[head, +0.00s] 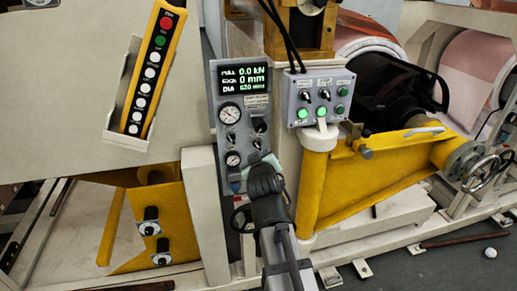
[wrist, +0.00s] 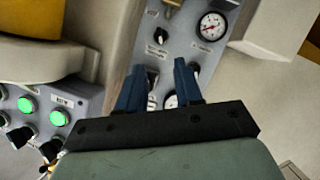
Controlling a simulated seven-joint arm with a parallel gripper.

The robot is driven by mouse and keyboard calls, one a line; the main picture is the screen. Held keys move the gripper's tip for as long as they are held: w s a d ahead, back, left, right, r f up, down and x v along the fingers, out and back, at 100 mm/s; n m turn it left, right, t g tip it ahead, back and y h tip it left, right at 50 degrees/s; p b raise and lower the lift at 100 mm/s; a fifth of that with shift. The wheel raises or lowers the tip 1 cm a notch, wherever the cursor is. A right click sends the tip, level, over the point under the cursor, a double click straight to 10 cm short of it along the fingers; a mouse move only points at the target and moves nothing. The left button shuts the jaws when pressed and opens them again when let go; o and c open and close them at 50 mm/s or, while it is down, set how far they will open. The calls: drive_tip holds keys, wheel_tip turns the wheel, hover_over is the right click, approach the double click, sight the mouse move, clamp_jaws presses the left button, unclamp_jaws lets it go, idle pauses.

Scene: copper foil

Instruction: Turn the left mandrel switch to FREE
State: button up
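The box also shows at the left of the wrist view (wrist: 85,98). My gripper (head: 260,165) is in front of the lower grey panel, left of and below the box. In the wrist view its two blue fingers (wrist: 160,82) are apart, with nothing visible between them.
The grey panel (head: 214,105) has a lit display, gauges and knobs close to my fingers. A yellow pendant (head: 151,70) hangs at the left. Black cables (head: 283,40) drop to the box. A yellow beam (head: 380,180) and handwheel (head: 482,173) lie to the right.

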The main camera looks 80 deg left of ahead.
sight(258, 147)
drive_tip(key=x, duration=1.4)
drive_tip(key=shift+s+r, duration=0.1)
drive_tip(key=shift+r, duration=0.05)
drive_tip(key=shift+c, duration=0.5)
clamp_jaws()
